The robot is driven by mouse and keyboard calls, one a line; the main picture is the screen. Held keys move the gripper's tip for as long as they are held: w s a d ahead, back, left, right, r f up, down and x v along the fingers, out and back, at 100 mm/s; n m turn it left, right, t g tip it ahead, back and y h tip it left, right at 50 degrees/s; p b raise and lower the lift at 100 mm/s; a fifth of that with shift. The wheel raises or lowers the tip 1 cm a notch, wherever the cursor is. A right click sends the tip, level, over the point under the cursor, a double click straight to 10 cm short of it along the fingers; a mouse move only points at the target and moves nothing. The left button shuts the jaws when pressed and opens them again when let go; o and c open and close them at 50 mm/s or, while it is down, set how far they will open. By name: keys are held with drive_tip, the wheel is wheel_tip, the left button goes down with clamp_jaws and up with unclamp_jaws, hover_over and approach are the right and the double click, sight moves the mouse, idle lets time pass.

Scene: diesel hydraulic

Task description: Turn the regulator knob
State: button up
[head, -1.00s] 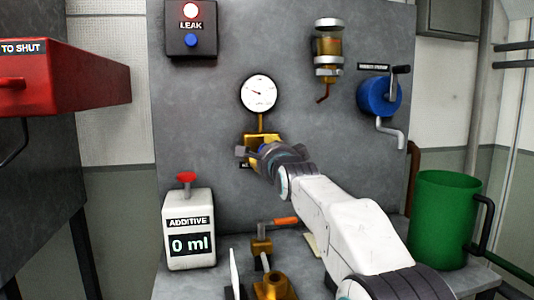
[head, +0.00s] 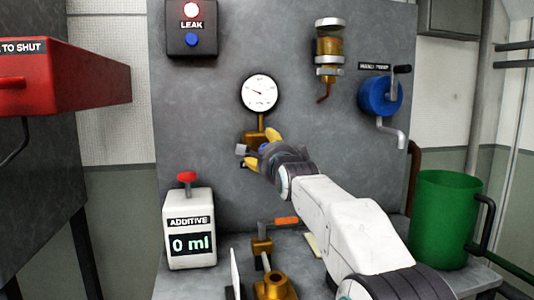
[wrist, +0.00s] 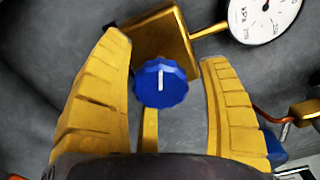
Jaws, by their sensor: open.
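The regulator knob (wrist: 160,83) is blue and faceted, with a white mark that stands nearly upright in the wrist view. It sits on the brass regulator body (wrist: 158,38). In the head view the brass body (head: 252,139) shows below the gauge, and my gripper hides much of it. My gripper (wrist: 168,62) is open, with one yellow finger on each side of the knob. Gaps show between the knob and both fingers; the right gap is wider. A white-faced gauge (head: 259,93) is piped to the regulator; it also shows in the wrist view (wrist: 264,12).
A white additive box (head: 189,229) reading 0 ml and a brass valve with an orange handle (head: 286,220) stand below. A blue hand-crank unit (head: 379,96) and a green jug (head: 444,217) are at right. A red box (head: 60,78) juts out at left.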

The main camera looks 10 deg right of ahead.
drive_tip(key=s, duration=1.2)
idle(0.5)
drive_tip(key=s+f+n+g+p, duration=0.1)
drive_tip(key=s+n+g+p, duration=0.6)
drive_tip(key=s+p, duration=0.9)
drive_tip(key=s+n+g+p, duration=0.7)
drive_tip(key=s+n+p, duration=0.5)
drive_tip(key=s+p, duration=0.4)
drive_tip(key=shift+s+f+n+g, duration=0.3)
drive_tip(key=shift+s+f, duration=0.1)
drive_tip(key=shift+s, duration=0.05)
